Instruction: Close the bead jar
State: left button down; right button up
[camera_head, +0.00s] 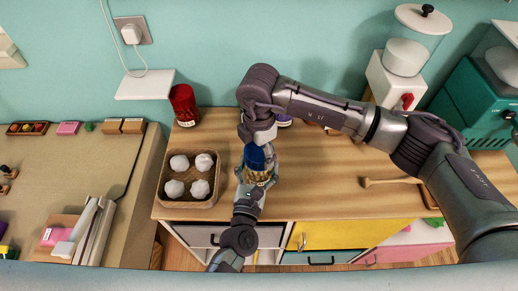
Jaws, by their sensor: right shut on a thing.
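The bead jar (257,177) stands on the wooden worktop, with tan beads in its lower part. A blue lid (255,158) is at its top; I cannot tell whether it is seated. My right gripper (262,143) comes down from above and is shut on the blue lid, hiding part of it. My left gripper (256,180) reaches up from below with fingers on both sides of the jar body. I cannot tell whether those fingers press on the glass.
A wicker basket (163,188) with several white balls is close left of the jar. A red jar (184,104) stands behind it. A wooden spoon (392,181) lies to the right. A white dispenser (398,80) is at back right.

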jog(key=m, duration=0.7)
jog(key=shift+a, duration=0.1)
jog(key=shift+s+a+m, duration=0.1)
jog(key=shift+a+m, duration=0.25)
jog(key=shift+m, duration=0.75)
jog(key=shift+r+m, duration=0.1)
jog(key=shift+m, duration=0.4)
jog(key=shift+d+m, duration=0.1)
jog(key=shift+m, duration=0.3)
jog(key=shift+d+m, duration=0.3)
jog(key=shift+m, duration=0.1)
jog(key=o, duration=0.6)
jog(key=shift+o, duration=0.2)
jog(key=shift+d, duration=0.1)
